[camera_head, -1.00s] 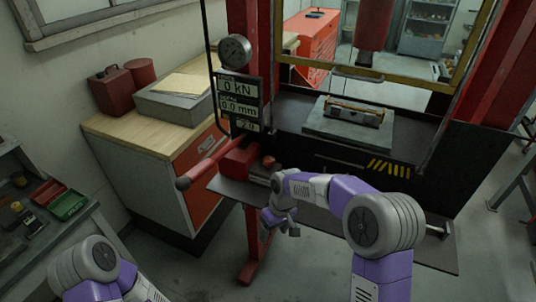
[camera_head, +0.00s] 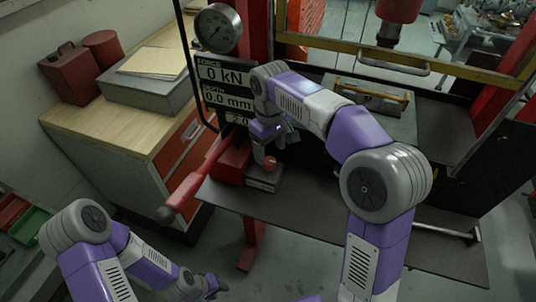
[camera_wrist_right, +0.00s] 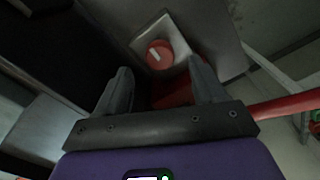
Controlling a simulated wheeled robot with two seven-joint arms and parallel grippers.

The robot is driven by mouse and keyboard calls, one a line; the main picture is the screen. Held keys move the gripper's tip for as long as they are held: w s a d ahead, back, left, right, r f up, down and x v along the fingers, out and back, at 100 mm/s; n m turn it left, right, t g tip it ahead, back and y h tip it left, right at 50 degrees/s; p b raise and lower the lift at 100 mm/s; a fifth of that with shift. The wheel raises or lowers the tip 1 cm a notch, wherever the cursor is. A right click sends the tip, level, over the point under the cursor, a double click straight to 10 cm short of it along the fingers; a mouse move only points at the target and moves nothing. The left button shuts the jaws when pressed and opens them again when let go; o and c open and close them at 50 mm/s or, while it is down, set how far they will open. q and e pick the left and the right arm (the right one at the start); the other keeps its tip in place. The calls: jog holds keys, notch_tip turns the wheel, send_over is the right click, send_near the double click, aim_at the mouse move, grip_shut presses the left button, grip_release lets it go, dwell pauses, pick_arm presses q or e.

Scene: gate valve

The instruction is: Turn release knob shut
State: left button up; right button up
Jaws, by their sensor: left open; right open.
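The release knob (camera_head: 269,163) is a small round red knob on a grey block beside the red pump body (camera_head: 233,162) of the press. In the right wrist view the knob (camera_wrist_right: 159,54) has a white mark and sits on a light square plate. My right gripper (camera_head: 276,137) is open just above the knob. In the right wrist view its two fingers (camera_wrist_right: 161,75) stand apart with the knob between and beyond their tips, with no contact visible. My left gripper (camera_head: 213,287) is low at the bottom of the head view, far from the knob, and holds nothing visible.
The red pump lever (camera_head: 190,187) slants out left of the pump. The gauge (camera_head: 218,28) and display panel (camera_head: 224,90) stand behind it. A workbench (camera_head: 110,120) is at left. The dark shelf (camera_head: 330,215) right of the knob is clear.

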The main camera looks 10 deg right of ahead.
aim_at(270, 161)
notch_tip(270, 161, down, 4)
jog(key=shift+w+f+b, duration=0.15)
jog(key=shift+f+b, duration=0.05)
jog(key=shift+b, duration=0.25)
jog(key=shift+f, duration=0.3)
jog(key=shift+c, duration=0.2)
jog(key=c, duration=1)
